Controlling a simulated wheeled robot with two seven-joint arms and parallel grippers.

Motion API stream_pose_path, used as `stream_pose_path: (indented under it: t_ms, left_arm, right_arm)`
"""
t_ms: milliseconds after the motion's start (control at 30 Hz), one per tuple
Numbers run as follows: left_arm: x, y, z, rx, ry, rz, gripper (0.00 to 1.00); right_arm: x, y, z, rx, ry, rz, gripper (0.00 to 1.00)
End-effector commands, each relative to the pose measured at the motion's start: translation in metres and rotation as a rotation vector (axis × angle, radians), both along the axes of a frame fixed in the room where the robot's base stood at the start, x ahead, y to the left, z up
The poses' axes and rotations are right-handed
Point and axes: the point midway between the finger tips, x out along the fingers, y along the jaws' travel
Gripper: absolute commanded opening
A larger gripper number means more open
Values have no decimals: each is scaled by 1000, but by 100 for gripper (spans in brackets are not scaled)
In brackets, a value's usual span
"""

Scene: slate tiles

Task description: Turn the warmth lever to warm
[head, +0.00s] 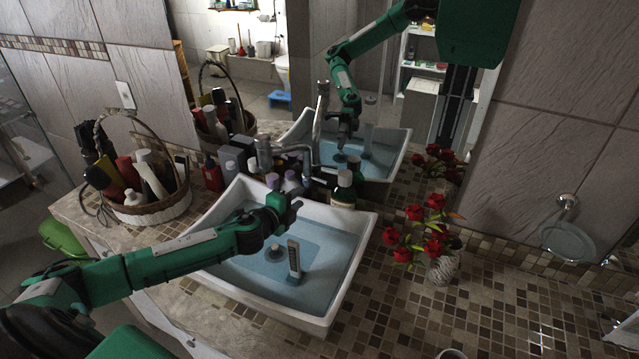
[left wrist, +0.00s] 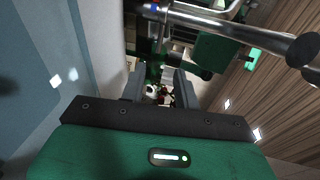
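In the left wrist view, chrome faucet parts (left wrist: 235,27) cross the upper right, and a small blue and red mark shows near the top. My left gripper (head: 293,207) is over the sink, in front of and below the faucet. Its fingers (left wrist: 160,88) are apart, with nothing clearly held between them. My right gripper is not in view.
A wicker basket (head: 165,208) of bottles stands left of the sink. Several bottles (head: 343,190) line its back edge. A vase of red roses (head: 441,268) stands right. The mirror behind reflects my arm. The front right counter is mostly clear.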

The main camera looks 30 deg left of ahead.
Motion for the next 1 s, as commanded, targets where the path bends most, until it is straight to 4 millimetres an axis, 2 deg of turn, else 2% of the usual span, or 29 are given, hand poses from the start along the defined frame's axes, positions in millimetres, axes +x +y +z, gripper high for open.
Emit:
stream_pose_path:
  t_ms: [200, 600, 800, 1000]
  left_arm:
    - [37, -4, -3, -2, -2, 1, 32]
    - [94, -9, -17, -2, 0, 0, 32]
    - [110, -10, -21, -1, 0, 0, 32]
    - [114, -10, -22, 0, 0, -1, 32]
  right_arm:
    - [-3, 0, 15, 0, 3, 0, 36]
    - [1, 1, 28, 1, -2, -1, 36]
    - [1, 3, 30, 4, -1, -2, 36]
    - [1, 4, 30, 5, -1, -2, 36]
